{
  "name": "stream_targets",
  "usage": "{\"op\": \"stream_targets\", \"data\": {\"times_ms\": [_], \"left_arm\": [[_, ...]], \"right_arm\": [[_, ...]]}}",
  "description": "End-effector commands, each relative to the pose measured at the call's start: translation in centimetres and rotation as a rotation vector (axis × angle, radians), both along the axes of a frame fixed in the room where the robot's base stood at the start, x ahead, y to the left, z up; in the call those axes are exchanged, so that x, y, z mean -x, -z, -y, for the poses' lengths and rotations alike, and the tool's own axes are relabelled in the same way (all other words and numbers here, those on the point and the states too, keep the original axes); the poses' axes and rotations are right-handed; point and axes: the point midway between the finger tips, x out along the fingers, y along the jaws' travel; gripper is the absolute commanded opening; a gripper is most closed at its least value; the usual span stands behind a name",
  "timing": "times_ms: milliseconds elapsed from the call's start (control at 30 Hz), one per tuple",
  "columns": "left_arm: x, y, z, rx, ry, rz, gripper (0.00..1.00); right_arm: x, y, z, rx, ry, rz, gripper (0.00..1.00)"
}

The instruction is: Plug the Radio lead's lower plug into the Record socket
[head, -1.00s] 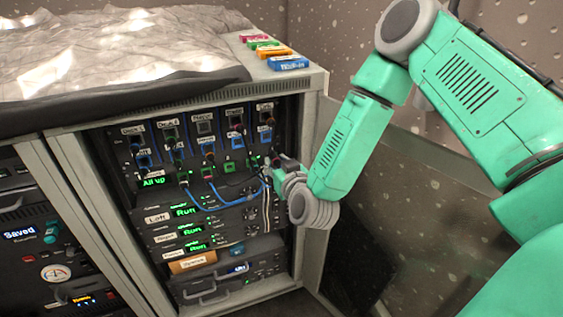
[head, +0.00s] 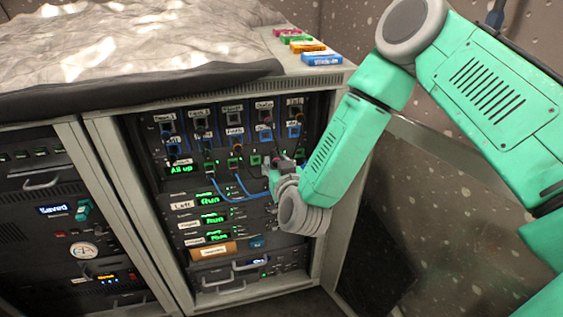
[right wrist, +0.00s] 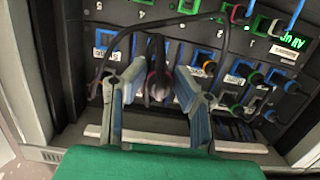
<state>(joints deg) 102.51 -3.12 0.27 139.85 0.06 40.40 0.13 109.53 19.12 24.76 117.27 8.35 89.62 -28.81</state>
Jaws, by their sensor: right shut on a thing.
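My right gripper (head: 272,168) is at the lower right of the patch panel (head: 185,127), in front of its lower socket row. In the right wrist view my right gripper (right wrist: 158,88) is shut on a dark plug (right wrist: 158,82), with a finger on each side of it. A dark cable (right wrist: 150,24) arcs above the fingers in that view. I cannot tell whether the held plug touches a socket. The labels are too small to pick out the Radio and Record sockets surely. My left gripper is not in view.
A blue cable (head: 240,199) loops below the lower socket row. Several plugs fill the upper rows. Units with green displays (head: 214,218) sit below. Coloured blocks (head: 322,59) lie on the rack top beside a grey cloth (head: 130,50). An open door stands at right.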

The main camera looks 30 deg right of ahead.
Motion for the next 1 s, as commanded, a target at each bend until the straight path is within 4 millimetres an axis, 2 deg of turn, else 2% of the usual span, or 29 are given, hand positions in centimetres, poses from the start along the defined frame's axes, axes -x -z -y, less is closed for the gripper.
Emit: {"op": "stream_targets", "data": {"times_ms": [1000], "left_arm": [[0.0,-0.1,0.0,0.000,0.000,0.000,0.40]], "right_arm": [[-1.5,0.0,0.5,0.000,0.000,0.001,0.00]]}}
